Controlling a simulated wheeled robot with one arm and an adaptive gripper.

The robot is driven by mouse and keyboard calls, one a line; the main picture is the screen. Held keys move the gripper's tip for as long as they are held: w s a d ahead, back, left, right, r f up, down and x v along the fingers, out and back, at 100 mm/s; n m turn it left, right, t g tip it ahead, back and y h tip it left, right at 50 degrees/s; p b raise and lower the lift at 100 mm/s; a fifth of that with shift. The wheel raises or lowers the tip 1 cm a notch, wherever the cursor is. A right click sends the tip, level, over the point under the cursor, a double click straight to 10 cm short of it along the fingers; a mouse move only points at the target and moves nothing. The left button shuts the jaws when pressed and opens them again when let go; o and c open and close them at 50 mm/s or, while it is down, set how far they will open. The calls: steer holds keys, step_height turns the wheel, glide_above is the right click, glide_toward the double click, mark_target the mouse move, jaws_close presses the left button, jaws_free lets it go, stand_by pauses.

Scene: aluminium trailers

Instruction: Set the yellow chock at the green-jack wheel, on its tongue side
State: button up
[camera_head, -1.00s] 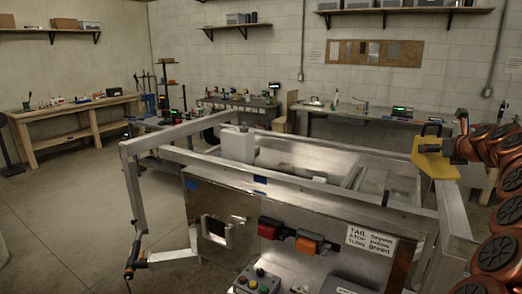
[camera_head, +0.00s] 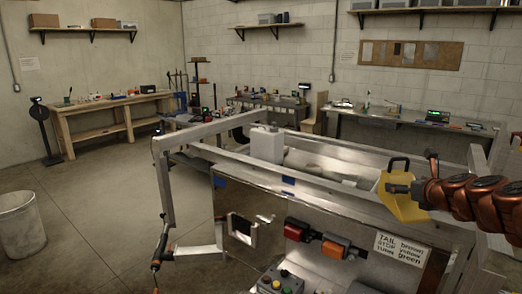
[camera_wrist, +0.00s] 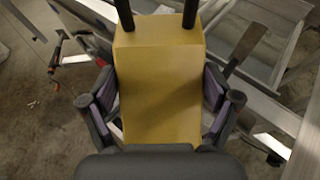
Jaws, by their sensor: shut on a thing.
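The yellow chock (camera_head: 402,203) with a black handle is at the right in the head view, held in the air by my gripper (camera_head: 408,189) beside the aluminium trailer's top rail. In the wrist view the chock (camera_wrist: 158,90) fills the middle, and the fingers of my gripper (camera_wrist: 160,105) are shut on it from both sides. An aluminium trailer (camera_head: 340,212) stands in front of me with its tail panel and lights facing me. I cannot make out a green jack or its wheel in these views.
A label plate (camera_head: 400,249) and red and orange lights (camera_head: 297,229) are on the trailer's panel. A grey bin (camera_head: 22,220) stands at the far left. Workbenches (camera_head: 120,118) line the walls. The floor (camera_head: 95,215) left of the trailer is clear.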

steer(key=a+f+n+y, duration=0.1)
steer(key=a+f, duration=0.2)
steer(key=a, duration=0.4)
steer(key=s+a+f+n+y, duration=0.1)
steer(key=a+f, duration=0.1)
steer(key=a, duration=0.6)
steer(key=a+f+y, duration=0.1)
steer(key=a+f, duration=0.2)
steer(key=a, duration=0.4)
steer(key=shift+s+a+f+n, duration=0.15)
steer(key=shift+a+f+n, duration=0.15)
steer(key=shift+n, duration=0.1)
step_height(320, 180, down, 24)
steer(key=w+m+h+b, duration=0.2)
steer(key=m+h+b, duration=0.1)
steer(key=b, duration=0.7)
steer(key=shift+w+r+h, duration=0.2)
steer(key=shift+w+h, duration=0.15)
steer(key=shift+h, duration=0.05)
steer(key=shift+r, duration=0.1)
